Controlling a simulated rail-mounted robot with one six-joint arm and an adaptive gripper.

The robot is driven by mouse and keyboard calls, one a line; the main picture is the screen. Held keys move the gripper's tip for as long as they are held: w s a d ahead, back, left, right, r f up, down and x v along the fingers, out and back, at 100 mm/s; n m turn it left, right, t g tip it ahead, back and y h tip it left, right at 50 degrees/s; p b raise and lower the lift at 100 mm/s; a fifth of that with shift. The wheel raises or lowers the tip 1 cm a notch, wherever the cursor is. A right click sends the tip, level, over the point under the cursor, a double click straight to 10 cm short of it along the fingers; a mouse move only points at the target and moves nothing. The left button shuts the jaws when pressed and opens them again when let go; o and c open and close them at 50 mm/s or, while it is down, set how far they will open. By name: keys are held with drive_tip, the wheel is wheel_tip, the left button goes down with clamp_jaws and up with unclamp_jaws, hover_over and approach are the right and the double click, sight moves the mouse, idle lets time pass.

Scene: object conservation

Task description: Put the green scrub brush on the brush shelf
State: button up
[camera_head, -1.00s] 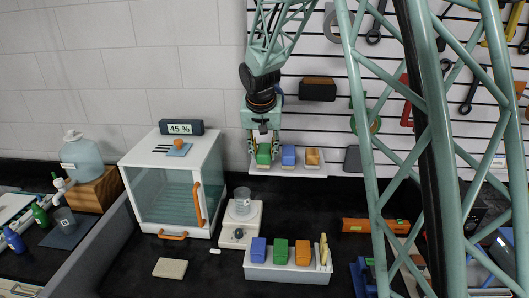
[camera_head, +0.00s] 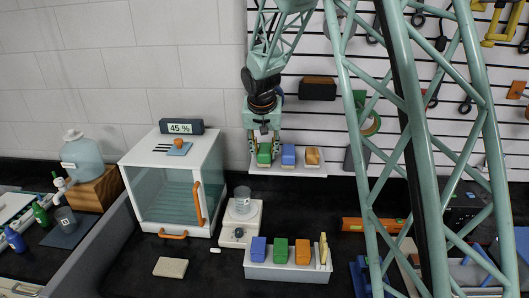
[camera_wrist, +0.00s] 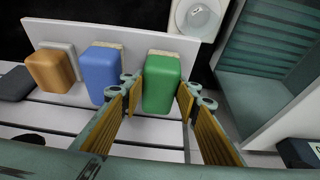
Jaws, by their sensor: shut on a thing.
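The green scrub brush (camera_head: 264,155) is upright at the left end of the white wall shelf (camera_head: 300,170). It also shows in the wrist view (camera_wrist: 161,84), to the right of a blue brush (camera_wrist: 100,72) and an orange brush (camera_wrist: 50,70). My gripper (camera_head: 263,145) comes down from above, with its two fingers on either side of the green brush, shut on it. The brush is at the level of its neighbours. Whether its underside touches the shelf is hidden.
Below, a white holder (camera_head: 285,272) on the dark counter holds blue, green and orange blocks. A glass-fronted cabinet (camera_head: 170,195) and a scale with a beaker (camera_head: 242,205) stand to the left. Tools hang on the wall at right.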

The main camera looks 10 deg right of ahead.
drive_tip(key=shift+f, duration=0.1)
drive_tip(key=o, duration=0.9)
drive_tip(key=shift+c, duration=0.2)
drive_tip(key=shift+r, duration=0.2)
drive_tip(key=shift+s+a+r, duration=0.1)
drive_tip(key=shift+s+r, duration=0.1)
drive_tip(key=shift+r, duration=0.3)
drive_tip(key=s+a+b, duration=0.1)
drive_tip(key=s+a, duration=0.2)
drive_tip(key=s, duration=0.8)
drive_tip(key=shift+s+a+b, duration=0.25)
drive_tip(key=shift+a+b, duration=0.1)
drive_tip(key=shift+b, duration=0.05)
